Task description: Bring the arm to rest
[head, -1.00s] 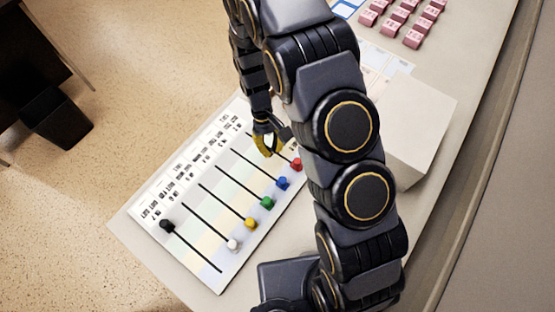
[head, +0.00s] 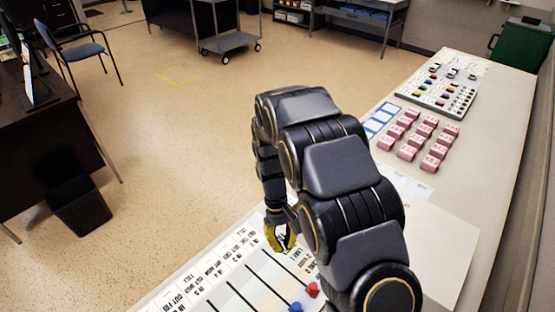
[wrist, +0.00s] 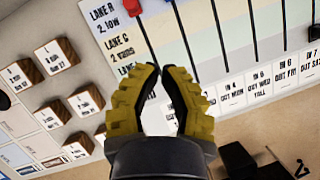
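My gripper (head: 283,243) has yellow fingers and hangs over the upper edge of the white slider panel (head: 237,269), near its printed lane labels. In the wrist view my gripper (wrist: 161,69) has its fingertips almost together, with nothing between them. A red slider knob (wrist: 130,8) lies beyond the tips at the picture's top edge, apart from them. In the head view the red knob (head: 312,290) and a blue knob (head: 296,307) are at the bottom. My arm hides part of the panel. Whether the fingertips touch the panel is unclear.
Pink label blocks (head: 423,137) stand on the counter right of my arm, with a control board (head: 438,84) behind. A black bin (head: 80,207) stands on the floor at left, beside a dark desk (head: 42,130).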

